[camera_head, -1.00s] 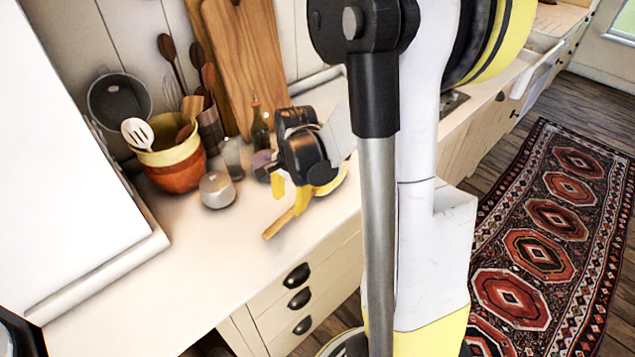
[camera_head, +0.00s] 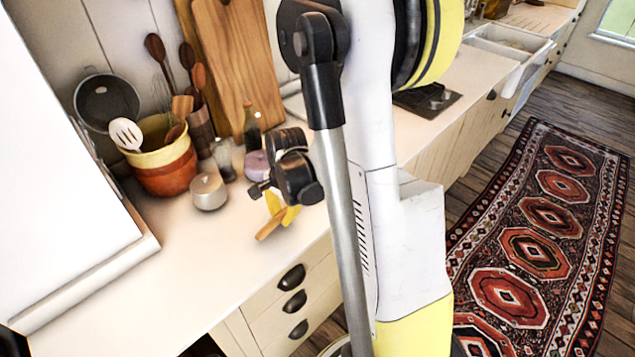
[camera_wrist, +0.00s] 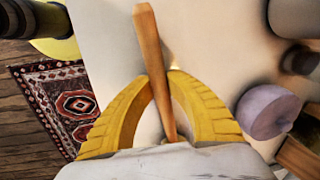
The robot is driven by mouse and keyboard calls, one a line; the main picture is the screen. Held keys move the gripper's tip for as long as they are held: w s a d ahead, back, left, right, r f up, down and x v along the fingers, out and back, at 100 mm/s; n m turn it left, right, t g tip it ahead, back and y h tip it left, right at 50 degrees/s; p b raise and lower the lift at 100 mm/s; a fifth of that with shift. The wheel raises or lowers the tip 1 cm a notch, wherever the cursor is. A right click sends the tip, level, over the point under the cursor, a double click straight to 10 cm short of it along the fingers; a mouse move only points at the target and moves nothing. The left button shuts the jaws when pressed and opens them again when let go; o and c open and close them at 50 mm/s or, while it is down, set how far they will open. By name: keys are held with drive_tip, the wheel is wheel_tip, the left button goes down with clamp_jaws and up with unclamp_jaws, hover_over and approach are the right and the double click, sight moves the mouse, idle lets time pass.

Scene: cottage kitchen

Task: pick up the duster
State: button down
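The duster's slim wooden handle (camera_wrist: 153,60) runs between the two curved yellow fingers of my gripper (camera_wrist: 160,82) in the wrist view. The fingertips are close in on both sides of the handle and seem to touch it. A pale, soft-looking mass (camera_wrist: 175,163) fills the bottom of that view and appears to be the duster's head. In the head view the handle end (camera_head: 270,224) sticks out beside my gripper (camera_head: 279,212), low over the worktop near its front edge. My wrist hides the rest of the duster.
Cutting boards (camera_head: 232,60) lean behind. A patterned rug (camera_head: 540,220) lies on the floor.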

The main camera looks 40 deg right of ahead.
drive_tip(key=shift+r, duration=0.6)
wheel_tip(320, 180, up, 3)
drive_tip(key=shift+p, duration=0.9)
drive_tip(key=s+d+r+p, duration=0.2)
drive_tip(key=s+d+r, duration=0.2)
drive_tip(key=d+r, duration=0.3)
drive_tip(key=d, duration=0.3)
drive_tip(key=shift+s+d+p, duration=0.2)
drive_tip(key=shift+d+p, duration=0.1)
drive_tip(key=shift+d, duration=0.1)
